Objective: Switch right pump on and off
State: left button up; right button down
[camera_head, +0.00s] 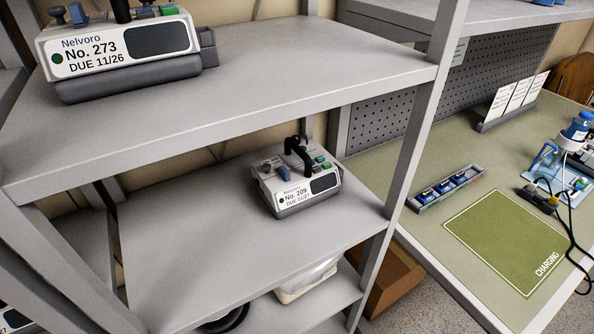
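A white and grey pump labelled "Nelvoro No. 273 DUE 11/26" (118,55) stands on the upper shelf at the left. A smaller-looking pump labelled "No. 209" (297,188) stands on the shelf below, further right. It has a dark screen, a black handle, a blue part on top at its left and green and red parts on top at its right. Both screens look dark. The top of pump No. 273 is cut off by the picture edge. Neither of my grippers is in view.
Grey shelf posts (415,140) and the upper shelf (300,80) frame pump No. 209. A workbench (420,235) at the right carries a green charging mat (505,240), a tray with blue items (447,188) and a black cable (572,235). Both shelves have free room.

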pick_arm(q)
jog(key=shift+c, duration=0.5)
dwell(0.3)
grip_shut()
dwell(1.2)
